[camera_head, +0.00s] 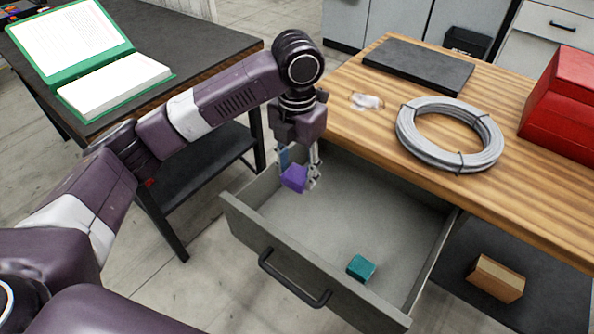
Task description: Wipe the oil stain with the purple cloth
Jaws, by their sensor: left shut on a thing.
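The purple cloth (293,179) shows as a small folded purple piece at the tips of my left gripper (301,176). My left gripper points down and is shut on the cloth, above the back left part of the open drawer (285,262). I cannot tell whether the cloth touches the drawer wall or floor. I cannot make out an oil stain on the visible surfaces. My right gripper is not in view.
The wooden workbench (480,187) holds a coiled grey cable (412,150), a dark slab (418,66), a red box (565,105) and a small clear object (367,102). A teal block (361,268) lies in the drawer. A dark table (190,45) with an open green binder (60,75) stands left.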

